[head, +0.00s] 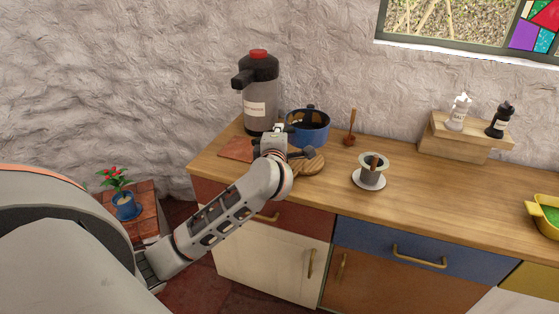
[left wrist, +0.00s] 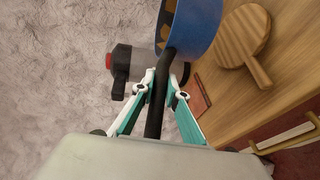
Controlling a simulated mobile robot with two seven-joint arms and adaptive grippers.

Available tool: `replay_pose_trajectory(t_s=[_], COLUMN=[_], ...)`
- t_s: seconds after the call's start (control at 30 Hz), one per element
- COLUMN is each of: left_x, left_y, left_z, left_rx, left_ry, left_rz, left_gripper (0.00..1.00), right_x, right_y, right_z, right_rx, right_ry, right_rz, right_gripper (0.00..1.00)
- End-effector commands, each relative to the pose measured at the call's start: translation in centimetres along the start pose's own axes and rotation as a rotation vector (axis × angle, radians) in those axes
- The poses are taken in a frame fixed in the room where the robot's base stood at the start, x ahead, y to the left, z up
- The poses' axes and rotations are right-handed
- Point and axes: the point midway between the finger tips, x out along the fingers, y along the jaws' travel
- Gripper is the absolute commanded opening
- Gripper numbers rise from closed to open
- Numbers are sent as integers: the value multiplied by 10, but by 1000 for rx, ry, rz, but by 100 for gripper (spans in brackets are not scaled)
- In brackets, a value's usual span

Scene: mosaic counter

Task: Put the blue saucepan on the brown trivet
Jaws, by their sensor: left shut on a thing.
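The blue saucepan (head: 308,127) is at the back left of the counter, right of the dispenser; it also shows at the top of the left wrist view (left wrist: 197,28). My left gripper (head: 275,137) is at its near left side. In the left wrist view my left gripper (left wrist: 161,92) is shut on the saucepan's dark handle, which runs between the fingers. A flat square reddish-brown trivet (head: 236,149) lies at the counter's left end, left of the gripper, partly hidden by it. I cannot tell whether the saucepan touches the counter. My right gripper is not in view.
A dispenser (head: 260,95) stands behind the trivet. A round wooden board (head: 309,165) with a handle lies in front of the saucepan. A wooden spoon (head: 350,132) and a cup on a white saucer (head: 358,180) are to the right. The middle right counter is clear.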

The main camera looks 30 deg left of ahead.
Motion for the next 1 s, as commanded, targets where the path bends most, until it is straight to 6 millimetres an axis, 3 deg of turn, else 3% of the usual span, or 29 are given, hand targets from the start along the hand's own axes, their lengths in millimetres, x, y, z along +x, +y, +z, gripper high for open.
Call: replay_pose_trajectory(t_s=[0.2, 0.4, 0.63, 1.0], left_x=[6, 8, 13, 15], left_y=[-34, -45, -76, -83], left_z=[0, 0, 0, 0], left_rx=[0, -1, 0, -2], left_ry=[-1, -1, 0, -2], left_rz=[7, 9, 6, 9], left_gripper=[0, 0, 0, 0], right_x=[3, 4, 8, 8], right_y=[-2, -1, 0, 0], right_z=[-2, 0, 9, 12], right_rx=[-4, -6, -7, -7], right_ry=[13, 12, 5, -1], right_rz=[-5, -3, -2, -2], right_gripper=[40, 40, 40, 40])
